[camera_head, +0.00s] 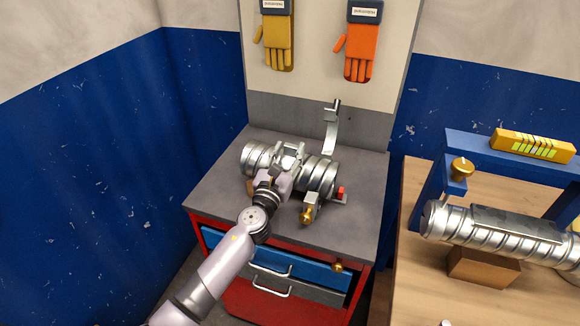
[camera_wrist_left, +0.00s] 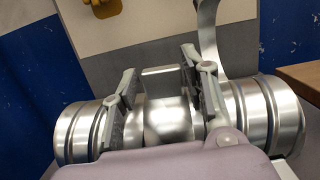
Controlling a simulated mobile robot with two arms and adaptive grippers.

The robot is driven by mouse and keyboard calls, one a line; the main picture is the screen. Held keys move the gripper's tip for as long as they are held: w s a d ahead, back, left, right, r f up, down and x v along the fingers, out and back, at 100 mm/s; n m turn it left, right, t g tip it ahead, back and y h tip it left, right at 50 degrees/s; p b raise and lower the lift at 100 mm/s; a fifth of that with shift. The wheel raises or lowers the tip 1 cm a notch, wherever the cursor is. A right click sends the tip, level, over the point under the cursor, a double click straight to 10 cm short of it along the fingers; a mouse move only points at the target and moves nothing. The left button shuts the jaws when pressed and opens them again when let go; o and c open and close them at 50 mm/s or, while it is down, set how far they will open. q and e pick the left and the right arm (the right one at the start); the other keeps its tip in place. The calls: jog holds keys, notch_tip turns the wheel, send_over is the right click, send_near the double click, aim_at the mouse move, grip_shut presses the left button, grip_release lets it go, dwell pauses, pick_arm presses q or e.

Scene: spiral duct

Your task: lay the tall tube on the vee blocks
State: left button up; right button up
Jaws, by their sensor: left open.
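A ribbed silver tube (camera_head: 318,178) lies on its side on the grey cabinet top; it also shows in the left wrist view (camera_wrist_left: 255,112). My left gripper (camera_head: 288,160) is at its middle. In the left wrist view the fingers (camera_wrist_left: 165,100) stand apart along the tube, with a smooth shiny section between them; I cannot tell whether they touch it. A second ribbed tube (camera_head: 480,232) lies over a wooden block (camera_head: 484,267) on the right table. I cannot tell which tube is the tall one, or make out vee blocks under the left tube. My right gripper is not seen.
A brass-knobbed bracket (camera_head: 310,210) and a red piece (camera_head: 341,192) sit by the left tube. A curved metal strip (camera_head: 331,130) rises behind it. A blue frame (camera_head: 505,146) carries a yellow box (camera_head: 532,145). The cabinet top's front left is clear.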

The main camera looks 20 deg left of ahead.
pick_arm(q)
jog(key=w, duration=0.2)
jog(key=shift+w+d, duration=0.1)
jog(key=shift+w, duration=0.2)
jog(key=shift+s+r, duration=0.1)
jog(key=shift+r, duration=0.05)
jog(key=shift+c, duration=0.6)
grip_shut()
